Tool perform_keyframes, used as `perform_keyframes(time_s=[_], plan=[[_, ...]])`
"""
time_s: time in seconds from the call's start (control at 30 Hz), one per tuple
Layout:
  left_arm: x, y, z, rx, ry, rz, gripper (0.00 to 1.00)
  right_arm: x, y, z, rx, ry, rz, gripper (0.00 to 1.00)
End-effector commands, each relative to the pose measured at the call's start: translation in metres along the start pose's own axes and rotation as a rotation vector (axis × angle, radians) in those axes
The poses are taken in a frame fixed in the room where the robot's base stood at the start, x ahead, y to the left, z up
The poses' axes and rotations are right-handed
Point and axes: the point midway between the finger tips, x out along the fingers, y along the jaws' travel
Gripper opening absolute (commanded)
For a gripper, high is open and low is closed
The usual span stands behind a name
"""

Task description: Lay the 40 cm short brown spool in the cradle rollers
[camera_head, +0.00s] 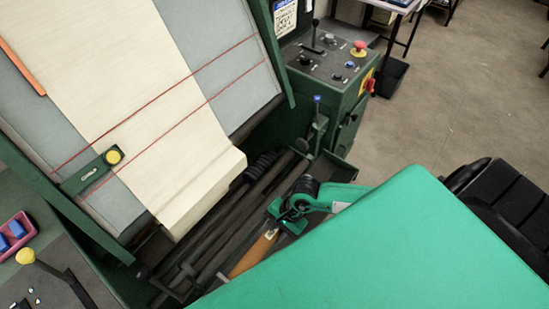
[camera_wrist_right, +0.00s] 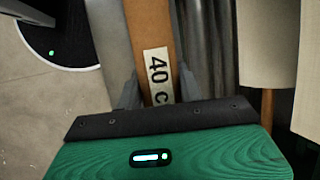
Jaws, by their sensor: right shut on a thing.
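The short brown spool (camera_head: 254,254) shows in the head view as an orange-brown length slanting beside the dark cradle rollers (camera_head: 222,232); the rest is hidden behind my green right arm. In the right wrist view the spool (camera_wrist_right: 162,28) runs up the picture, with a white label reading "40 c" before it is cut off by my gripper. My right gripper (camera_head: 280,222) is shut on it; its grey fingers (camera_wrist_right: 158,92) lie on either side of the label. I cannot tell whether the spool touches the rollers. My left gripper is not in view.
A sloped green machine bed carries cream cloth (camera_head: 150,110) hanging over its lower edge above the rollers. A control box (camera_head: 335,65) with a red button stands behind.

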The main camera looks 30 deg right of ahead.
Motion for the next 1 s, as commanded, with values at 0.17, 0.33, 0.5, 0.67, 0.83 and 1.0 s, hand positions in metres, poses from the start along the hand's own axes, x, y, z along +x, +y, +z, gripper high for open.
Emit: perform_keyframes(time_s=[0.17, 0.33, 0.5, 0.67, 0.83, 1.0], plan=[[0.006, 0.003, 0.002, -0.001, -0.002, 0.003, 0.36, 0.009, -0.02, -0.003, -0.003, -0.002, -0.004, 0.08], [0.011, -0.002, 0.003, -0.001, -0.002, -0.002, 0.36, 0.018, -0.039, -0.006, -0.002, -0.002, -0.003, 0.08], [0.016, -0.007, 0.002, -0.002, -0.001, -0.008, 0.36, 0.025, -0.057, -0.01, -0.003, -0.002, -0.002, 0.08], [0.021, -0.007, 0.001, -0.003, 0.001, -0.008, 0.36, 0.033, -0.074, -0.013, -0.002, -0.002, -0.002, 0.08], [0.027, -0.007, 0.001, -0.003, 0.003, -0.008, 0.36, 0.041, -0.093, -0.015, -0.003, -0.003, -0.001, 0.08], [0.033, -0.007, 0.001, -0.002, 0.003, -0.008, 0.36, 0.049, -0.112, -0.019, -0.002, -0.002, -0.002, 0.08]])
